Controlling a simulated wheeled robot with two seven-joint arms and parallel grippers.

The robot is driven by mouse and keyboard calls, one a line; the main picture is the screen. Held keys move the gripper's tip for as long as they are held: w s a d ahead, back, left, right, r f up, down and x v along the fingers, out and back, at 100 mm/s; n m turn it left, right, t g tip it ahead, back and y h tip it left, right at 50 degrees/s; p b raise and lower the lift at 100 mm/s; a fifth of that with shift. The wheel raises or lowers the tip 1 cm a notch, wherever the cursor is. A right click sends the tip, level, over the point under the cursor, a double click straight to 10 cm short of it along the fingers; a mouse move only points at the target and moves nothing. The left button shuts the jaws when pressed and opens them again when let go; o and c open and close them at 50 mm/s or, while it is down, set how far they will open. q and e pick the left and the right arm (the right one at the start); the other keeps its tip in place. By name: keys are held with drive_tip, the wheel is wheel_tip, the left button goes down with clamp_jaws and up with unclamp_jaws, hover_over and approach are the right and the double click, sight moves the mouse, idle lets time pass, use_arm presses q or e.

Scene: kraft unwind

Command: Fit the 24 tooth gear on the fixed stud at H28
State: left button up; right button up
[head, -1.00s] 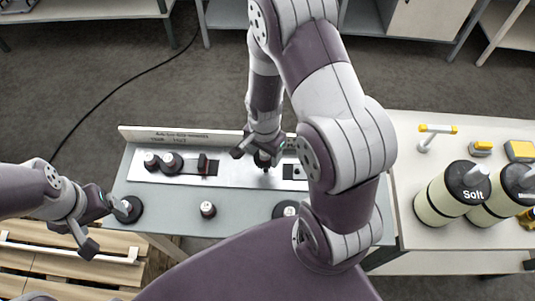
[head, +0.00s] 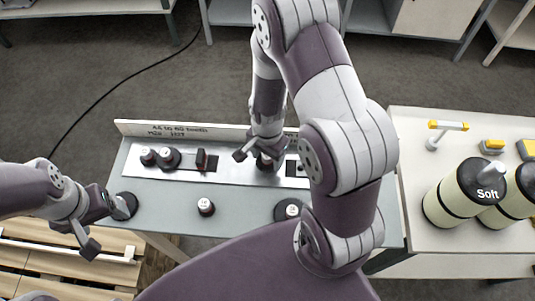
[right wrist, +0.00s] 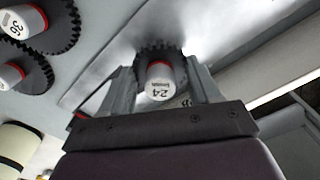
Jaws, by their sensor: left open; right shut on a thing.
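The 24 tooth gear (right wrist: 158,77) is dark and toothed, with a white hub marked 24 and a red band. My right gripper (head: 258,160) is shut on it, with a finger on each side in the right wrist view. In the head view the gear (head: 265,163) is at the bright metal plate (head: 232,172), right of its middle. The stud beneath is hidden, and I cannot tell whether the gear is on it. My left gripper (head: 106,226) is open near the bench's left end, beside a dark gear (head: 126,206).
Gears (head: 168,158) and a dark red upright block (head: 202,160) stand on the plate's left part. A small capped piece (head: 206,207) and another gear (head: 288,209) stand along the front. A lettered board (head: 180,131) runs behind. Bottles (head: 455,199) stand on the right table.

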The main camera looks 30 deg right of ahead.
drive_tip(key=shift+f+b, duration=0.4)
drive_tip(key=shift+f, duration=0.4)
drive_tip(key=shift+f, duration=0.2)
drive_tip(key=o, duration=1.5)
wheel_tip(320, 180, up, 13)
drive_tip(key=shift+f+b, duration=0.15)
drive_tip(key=shift+b, duration=0.2)
